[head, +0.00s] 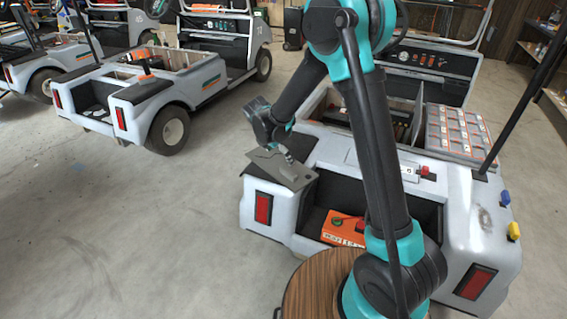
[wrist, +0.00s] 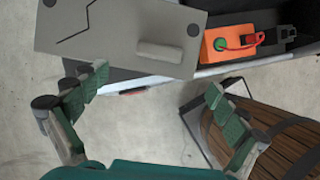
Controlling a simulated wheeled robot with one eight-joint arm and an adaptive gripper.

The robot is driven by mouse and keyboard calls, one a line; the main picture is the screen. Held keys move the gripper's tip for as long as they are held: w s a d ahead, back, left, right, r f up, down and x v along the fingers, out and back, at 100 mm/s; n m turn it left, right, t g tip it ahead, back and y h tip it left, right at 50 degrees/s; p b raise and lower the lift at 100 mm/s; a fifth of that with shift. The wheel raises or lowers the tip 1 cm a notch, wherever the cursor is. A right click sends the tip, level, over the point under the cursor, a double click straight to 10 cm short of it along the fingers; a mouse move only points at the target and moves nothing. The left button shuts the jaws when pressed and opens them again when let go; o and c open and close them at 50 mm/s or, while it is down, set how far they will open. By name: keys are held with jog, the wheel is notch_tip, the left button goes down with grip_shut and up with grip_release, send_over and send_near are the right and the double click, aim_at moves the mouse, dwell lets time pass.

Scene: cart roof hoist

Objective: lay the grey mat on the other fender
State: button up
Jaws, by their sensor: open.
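The grey mat (head: 278,166) is a flat, stiff-looking plate on the dark top of the left rear fender (head: 258,187) of the near cart. In the wrist view the mat (wrist: 110,25) shows a raised grey bar, dark round corner spots and a black crooked line. My gripper (head: 287,153) is close by the mat in the head view. In the wrist view my gripper (wrist: 155,98) is open with nothing between its fingers, and the mat lies beyond the fingertips. The right rear fender (head: 485,215) is pale with a dark scuff and has no mat on it.
An orange box (head: 343,229) sits in the cart's rear recess; it also shows in the wrist view (wrist: 230,42). A tray of grey and orange compartments (head: 458,133) and a dark slanted post (head: 525,90) stand at the right. A round wooden top (head: 310,290) is in front. Floor at left is clear.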

jog(key=s+d+r+m+y, duration=0.1)
jog(key=s+d+r+m, duration=0.25)
jog(key=d+m, duration=0.35)
jog(key=s+d+r+m+y, duration=0.1)
jog(key=s+d+r+m, duration=0.3)
jog(key=d, duration=0.6)
jog(key=s+d+f+m, duration=0.1)
jog(key=s+d+m, duration=0.4)
jog(key=s+m, duration=0.3)
jog(key=s+d+f+m+t+y, duration=0.1)
jog(key=s+d+m, duration=0.4)
jog(key=s+m, duration=0.3)
jog(key=shift+s+d+f+m, duration=0.3)
jog(key=shift+s+d+f, duration=0.05)
jog(key=shift+s, duration=0.25)
jog(key=shift+d, duration=0.1)
